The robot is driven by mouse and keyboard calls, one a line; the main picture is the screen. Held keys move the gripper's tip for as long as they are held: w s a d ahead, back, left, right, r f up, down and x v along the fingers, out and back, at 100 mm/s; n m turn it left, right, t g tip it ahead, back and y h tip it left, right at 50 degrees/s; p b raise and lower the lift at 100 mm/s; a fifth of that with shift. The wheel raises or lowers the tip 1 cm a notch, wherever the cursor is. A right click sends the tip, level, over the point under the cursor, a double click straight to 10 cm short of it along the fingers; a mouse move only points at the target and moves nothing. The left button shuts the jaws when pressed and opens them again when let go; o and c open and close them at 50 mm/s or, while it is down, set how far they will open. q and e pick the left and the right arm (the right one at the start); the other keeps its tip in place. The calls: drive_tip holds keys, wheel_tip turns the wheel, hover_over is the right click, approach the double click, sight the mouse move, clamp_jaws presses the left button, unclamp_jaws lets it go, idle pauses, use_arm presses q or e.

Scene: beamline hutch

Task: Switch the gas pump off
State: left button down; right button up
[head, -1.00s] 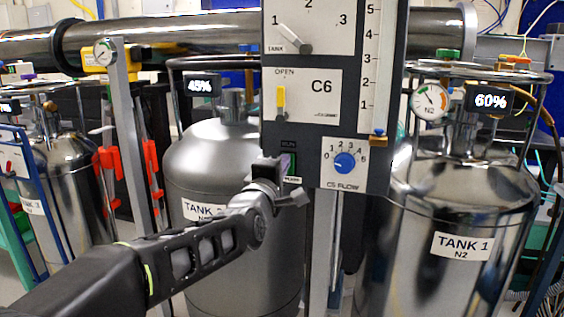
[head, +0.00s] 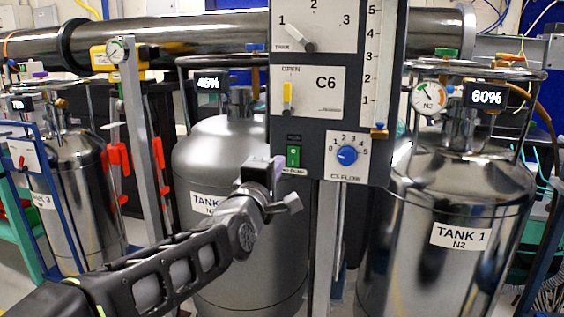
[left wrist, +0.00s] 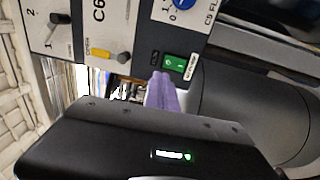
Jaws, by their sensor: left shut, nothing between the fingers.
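The pump switch, a small green rocker (head: 293,156), sits low on the grey control panel (head: 307,177). A small dark label is above it and a pump label below it. Its white mark is too small to read surely, so I cannot tell its on or off position. The switch also shows in the left wrist view (left wrist: 174,64). My left gripper (head: 277,169) is shut and empty, just below and left of the switch in the head view. In the left wrist view its purple fingers (left wrist: 162,91) end close to the switch; contact is not clear. My right gripper is not in view.
Near the switch are the blue CS flow knob (head: 347,155), the yellow C6 lever (head: 287,93) and the tank selector knob (head: 306,45). Steel Tank 1 (head: 450,275) stands right of the panel. Another steel tank (head: 215,160) stands behind my left arm.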

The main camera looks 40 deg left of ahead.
use_arm(q)
drive_tip(key=shift+r+v, duration=0.2)
drive_tip(key=shift+v, duration=0.95)
drive_tip(key=shift+r+v, duration=0.2)
drive_tip(key=shift+v, duration=0.9)
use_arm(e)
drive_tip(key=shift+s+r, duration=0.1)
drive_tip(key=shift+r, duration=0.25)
